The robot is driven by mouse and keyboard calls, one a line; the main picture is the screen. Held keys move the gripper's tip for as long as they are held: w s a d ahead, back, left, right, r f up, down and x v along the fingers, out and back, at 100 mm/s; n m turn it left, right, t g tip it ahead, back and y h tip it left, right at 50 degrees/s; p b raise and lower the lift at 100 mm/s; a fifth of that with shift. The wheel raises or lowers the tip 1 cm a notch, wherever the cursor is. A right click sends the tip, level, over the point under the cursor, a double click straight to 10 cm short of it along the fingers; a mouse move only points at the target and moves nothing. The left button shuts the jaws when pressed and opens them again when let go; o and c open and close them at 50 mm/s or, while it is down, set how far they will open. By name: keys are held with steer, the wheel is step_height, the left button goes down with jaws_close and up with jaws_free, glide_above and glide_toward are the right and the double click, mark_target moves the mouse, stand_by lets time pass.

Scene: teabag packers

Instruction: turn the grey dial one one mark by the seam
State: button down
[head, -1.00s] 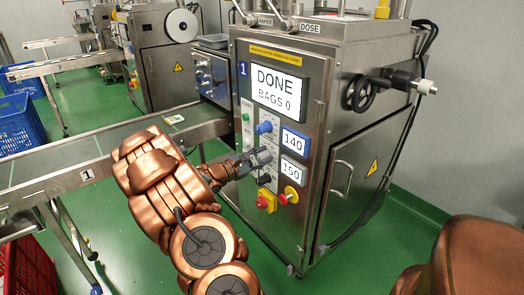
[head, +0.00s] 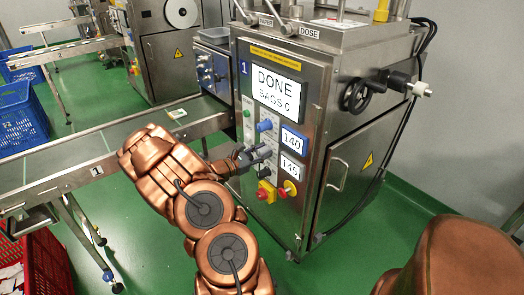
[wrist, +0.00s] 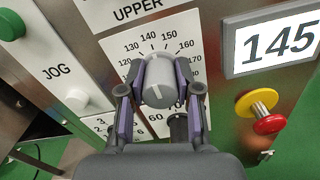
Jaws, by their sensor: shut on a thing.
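In the head view my gripper (head: 262,155) is at the machine's front panel and covers most of the dial. The same display (head: 290,168) sits just right of it.
A blue dial (head: 264,125) and a 140 display (head: 292,140) are above. A black knob (head: 264,171) and a red-and-yellow button (wrist: 262,112) are close below. White JOG button (wrist: 77,99) is left. The big screen (head: 276,90) reads DONE, BAGS 0.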

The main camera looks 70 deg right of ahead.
steer(key=shift+w, duration=0.1)
steer(key=c, duration=0.8)
jaws_free()
steer(key=v, duration=1.2)
